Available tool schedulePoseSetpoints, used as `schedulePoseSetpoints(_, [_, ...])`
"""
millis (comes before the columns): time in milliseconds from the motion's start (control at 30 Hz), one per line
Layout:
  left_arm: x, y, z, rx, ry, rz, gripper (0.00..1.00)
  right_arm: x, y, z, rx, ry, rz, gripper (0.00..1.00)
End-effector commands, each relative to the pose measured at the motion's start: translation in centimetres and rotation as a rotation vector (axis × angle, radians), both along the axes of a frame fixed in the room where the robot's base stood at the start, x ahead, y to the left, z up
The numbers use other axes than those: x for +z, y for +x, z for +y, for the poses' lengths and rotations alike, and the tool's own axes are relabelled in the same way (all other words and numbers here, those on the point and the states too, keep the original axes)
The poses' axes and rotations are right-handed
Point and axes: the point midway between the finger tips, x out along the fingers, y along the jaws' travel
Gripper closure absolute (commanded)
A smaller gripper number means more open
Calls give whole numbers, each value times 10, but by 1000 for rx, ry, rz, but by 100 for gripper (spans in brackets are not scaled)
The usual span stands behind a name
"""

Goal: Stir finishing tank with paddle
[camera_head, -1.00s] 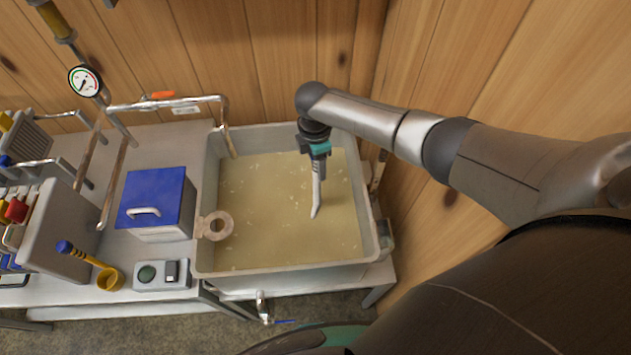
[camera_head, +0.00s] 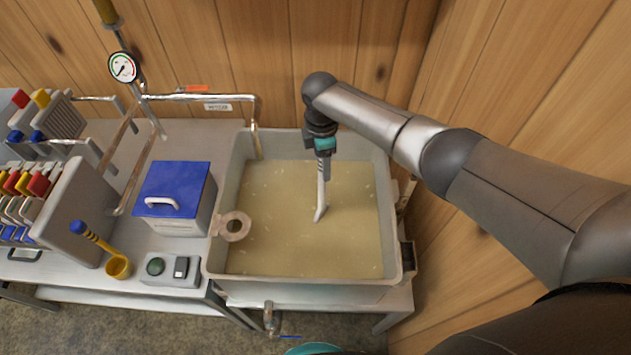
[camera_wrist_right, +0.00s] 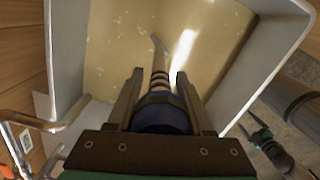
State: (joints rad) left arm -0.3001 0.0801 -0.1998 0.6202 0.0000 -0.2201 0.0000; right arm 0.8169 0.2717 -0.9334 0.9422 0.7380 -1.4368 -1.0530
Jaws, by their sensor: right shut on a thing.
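The finishing tank (camera_head: 397,235) is a wide grey basin of cloudy yellowish liquid with pale flecks. My right gripper (camera_head: 321,150) hangs over its back middle, shut on the paddle (camera_head: 321,195). The paddle's pale shaft points down, slightly tilted, with its lower end at the liquid; how deep it dips is unclear. In the right wrist view my right gripper (camera_wrist_right: 158,100) clasps the paddle's dark blue and banded handle (camera_wrist_right: 160,115). My left gripper (camera_wrist_right: 254,128) seems to show small at lower right there, fingers apart and empty, away from the tank.
A steel pipe with a spout (camera_head: 255,140) reaches over the tank's back left. A wooden wall is close on the right.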

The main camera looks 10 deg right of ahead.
Motion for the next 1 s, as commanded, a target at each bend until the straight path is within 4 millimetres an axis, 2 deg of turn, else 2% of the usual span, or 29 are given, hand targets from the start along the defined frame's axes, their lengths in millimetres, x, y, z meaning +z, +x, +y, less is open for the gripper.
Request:
schedulePoseSetpoints(133, [8, 0, 0, 0, 0, 0, 6, 8, 0, 0, 0, 0, -1, 100])
schedulePoseSetpoints(600, [66, 0, 0, 0, 0, 0, 6, 67, 0, 0, 0, 0, -1, 100])
schedulePoseSetpoints(833, [87, 0, 0, 0, 0, 0, 6, 94, 0, 0, 1, 1, -2, 100])
schedulePoseSetpoints(1000, [82, 0, 0, 0, 0, 0, 6, 110, 1, 0, 0, 2, -4, 100])
